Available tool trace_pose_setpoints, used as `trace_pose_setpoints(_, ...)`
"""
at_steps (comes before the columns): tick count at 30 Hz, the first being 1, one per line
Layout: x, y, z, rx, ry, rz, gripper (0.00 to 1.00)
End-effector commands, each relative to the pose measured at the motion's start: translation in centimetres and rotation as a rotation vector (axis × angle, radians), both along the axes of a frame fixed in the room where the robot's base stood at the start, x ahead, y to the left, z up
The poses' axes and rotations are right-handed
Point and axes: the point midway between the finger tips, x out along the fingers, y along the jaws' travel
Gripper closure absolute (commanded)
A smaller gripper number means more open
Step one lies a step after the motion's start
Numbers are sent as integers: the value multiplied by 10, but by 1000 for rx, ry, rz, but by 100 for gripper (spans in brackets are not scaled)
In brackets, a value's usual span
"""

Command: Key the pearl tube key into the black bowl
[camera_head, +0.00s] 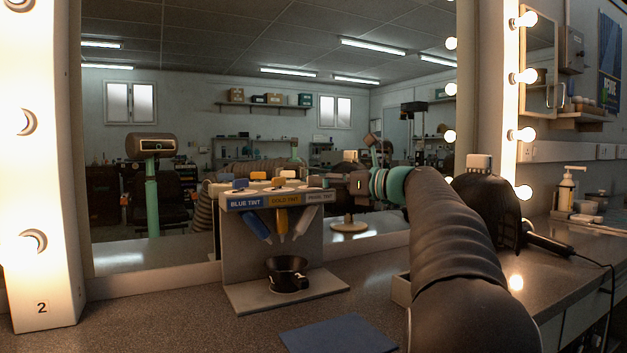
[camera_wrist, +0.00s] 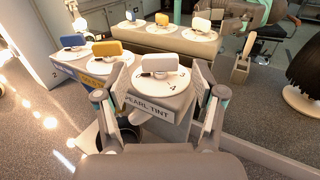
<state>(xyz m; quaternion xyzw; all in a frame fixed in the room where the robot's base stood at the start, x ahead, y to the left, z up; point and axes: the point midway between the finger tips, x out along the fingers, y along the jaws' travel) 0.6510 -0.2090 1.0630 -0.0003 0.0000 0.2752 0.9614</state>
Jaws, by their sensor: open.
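The pearl tube key (camera_wrist: 153,62) is a pale upright tab on a white numbered dial (camera_wrist: 166,80), above the PEARL TINT label (camera_wrist: 148,106). My gripper (camera_wrist: 159,76) is open, with one finger on each side of this key. I cannot tell whether either finger touches it. In the head view my gripper (camera_head: 322,181) is over the right end of the stand (camera_head: 241,254) and hides the pearl key. The white pearl tube (camera_head: 304,222) hangs tilted beneath. The black bowl (camera_head: 287,272) stands on the stand's base; its contents are not clear.
The blue key (camera_head: 240,184) and gold key (camera_head: 281,178) stand left of my gripper, with their tubes below. A large mirror (camera_head: 150,100) behind the stand repeats the keys. A blue mat (camera_head: 338,335) lies in front. A dark rounded object (camera_head: 490,205) stands right of my arm.

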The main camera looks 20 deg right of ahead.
Motion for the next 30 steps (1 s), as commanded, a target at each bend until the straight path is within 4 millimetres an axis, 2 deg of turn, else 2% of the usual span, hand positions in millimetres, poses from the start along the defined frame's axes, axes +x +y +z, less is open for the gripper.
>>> trace_pose_setpoints(3,15,10,0,0,0,2,31)
trace_pose_setpoints(9,27,17,0,1,1,0,31)
trace_pose_setpoints(19,29,18,0,1,1,0,31)
trace_pose_setpoints(26,29,18,0,1,1,0,89)
trace_pose_setpoints(27,29,18,0,1,1,0,92)
trace_pose_setpoints(30,29,18,0,0,0,-1,92)
